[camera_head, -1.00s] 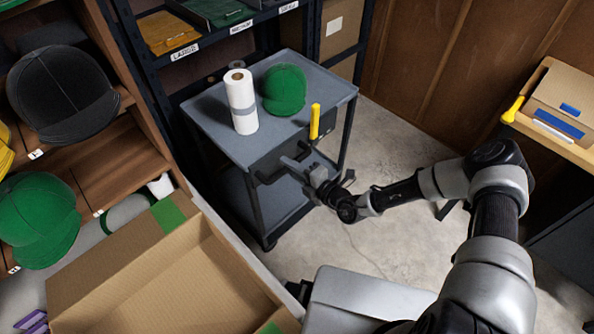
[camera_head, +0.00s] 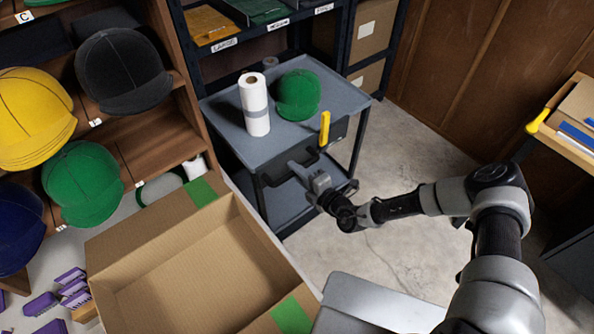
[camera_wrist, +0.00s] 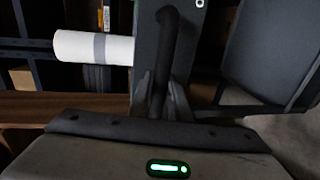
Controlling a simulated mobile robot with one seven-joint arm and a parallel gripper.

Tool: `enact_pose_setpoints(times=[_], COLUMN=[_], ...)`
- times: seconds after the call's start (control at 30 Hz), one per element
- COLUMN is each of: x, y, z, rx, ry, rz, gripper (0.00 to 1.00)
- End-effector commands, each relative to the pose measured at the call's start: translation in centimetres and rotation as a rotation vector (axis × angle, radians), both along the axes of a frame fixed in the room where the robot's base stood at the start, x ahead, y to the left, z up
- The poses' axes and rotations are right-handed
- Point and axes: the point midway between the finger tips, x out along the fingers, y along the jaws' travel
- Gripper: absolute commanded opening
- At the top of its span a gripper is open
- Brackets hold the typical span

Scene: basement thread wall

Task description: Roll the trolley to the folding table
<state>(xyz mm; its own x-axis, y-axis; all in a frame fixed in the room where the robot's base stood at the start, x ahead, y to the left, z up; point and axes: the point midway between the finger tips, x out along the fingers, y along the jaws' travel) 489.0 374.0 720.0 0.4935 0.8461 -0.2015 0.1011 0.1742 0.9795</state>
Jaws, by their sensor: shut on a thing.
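The trolley (camera_head: 225,133) is grey with two shelves and dark posts, standing in front of the dark rack. Its upper shelf carries an upright white paper roll (camera_head: 255,108), a green cap (camera_head: 298,95) and a yellow-handled tool (camera_head: 324,130) at the near right edge. My gripper (camera_head: 301,171) is shut on the trolley's black handle (camera_head: 268,181) on the near side. In the wrist view the handle (camera_wrist: 162,45) runs down between my fingers (camera_wrist: 161,95). I cannot identify a folding table for certain; a wood-topped surface (camera_head: 568,147) is partly visible at the right edge.
An open cardboard box (camera_head: 120,240) stands at the lower left, close to the trolley. Wooden shelves with caps (camera_head: 150,135) flank the trolley's left side. The dark rack (camera_head: 245,37) is behind it. Bare concrete floor (camera_head: 400,150) lies open to the right.

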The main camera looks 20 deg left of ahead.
Motion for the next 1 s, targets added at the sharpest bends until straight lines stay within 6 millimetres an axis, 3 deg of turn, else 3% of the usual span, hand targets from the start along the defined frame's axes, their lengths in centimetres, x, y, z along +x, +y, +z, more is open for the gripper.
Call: enact_pose_setpoints(times=[0.17, 0.2, 0.3, 0.67, 0.77, 1.0], x=[-0.7, -0.7, -0.6, -0.5, -1.1, -3.8], y=[0.3, 0.3, 0.2, -0.4, -1.5, -6.2], z=[-0.2, -0.2, -0.2, 0.1, 0.4, 1.5], rx=[-0.001, -0.001, 0.000, 0.000, 0.000, -0.001], ry=[0.008, 0.009, 0.007, 0.004, 0.004, 0.006], rz=[0.011, 0.012, 0.010, 0.004, 0.003, 0.003], gripper=[0.00, 0.24, 0.36, 0.36, 0.36, 0.36])
